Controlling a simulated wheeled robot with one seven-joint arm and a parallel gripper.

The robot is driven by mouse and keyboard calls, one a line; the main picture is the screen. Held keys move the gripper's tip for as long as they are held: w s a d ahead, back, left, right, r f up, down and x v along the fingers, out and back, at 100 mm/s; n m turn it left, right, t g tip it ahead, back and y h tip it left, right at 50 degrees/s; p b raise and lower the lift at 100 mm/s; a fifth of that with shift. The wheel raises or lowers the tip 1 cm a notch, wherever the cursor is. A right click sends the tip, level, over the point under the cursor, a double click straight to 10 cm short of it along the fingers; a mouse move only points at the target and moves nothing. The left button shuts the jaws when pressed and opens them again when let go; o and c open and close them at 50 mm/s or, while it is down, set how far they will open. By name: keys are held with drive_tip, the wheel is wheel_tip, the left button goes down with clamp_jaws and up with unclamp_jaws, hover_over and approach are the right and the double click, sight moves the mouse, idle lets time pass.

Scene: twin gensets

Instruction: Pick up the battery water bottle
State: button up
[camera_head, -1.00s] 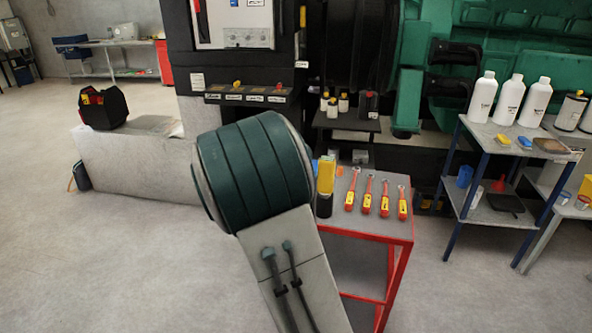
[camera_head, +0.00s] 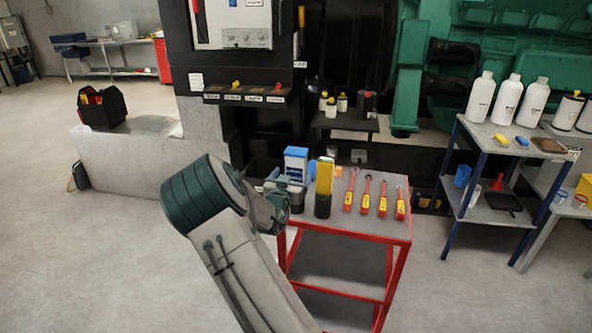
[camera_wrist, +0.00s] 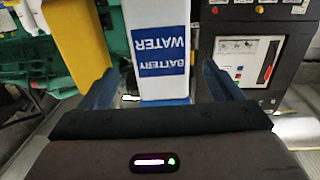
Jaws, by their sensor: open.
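The battery water bottle (camera_head: 296,163) is white with a blue cap and a blue label. It stands at the left end of the red-framed table, partly hidden behind my gripper (camera_head: 282,186) in the head view. In the wrist view the bottle (camera_wrist: 160,50) is upside down in the picture, with its "BATTERY WATER" label facing me. My gripper (camera_wrist: 158,92) is open, with one blue finger to each side of the bottle. I cannot tell how deep the bottle sits between the fingers.
A yellow and black tool (camera_head: 324,188) stands close beside the bottle; its yellow part (camera_wrist: 78,42) shows in the wrist view. Several red-handled tools (camera_head: 382,198) lie on the red table (camera_head: 340,228). White bottles (camera_head: 507,100) stand on a blue-legged shelf at right.

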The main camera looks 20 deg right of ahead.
sight(294, 169)
drive_tip(key=shift+p+x, duration=0.9)
drive_tip(key=shift+x, duration=1.95)
drive_tip(key=shift+a+r, duration=0.1)
drive_tip(key=shift+c, duration=0.3)
drive_tip(key=shift+r, duration=0.1)
drive_tip(key=c, duration=1.1)
drive_tip(key=shift+w+r, duration=0.1)
wheel_tip(294, 169, up, 10)
drive_tip(key=shift+f+b, duration=0.1)
drive_tip(key=shift+b, duration=0.5)
drive_tip(key=shift+r+p, duration=0.4)
drive_tip(key=shift+r, duration=0.65)
drive_tip(key=shift+f, duration=0.1)
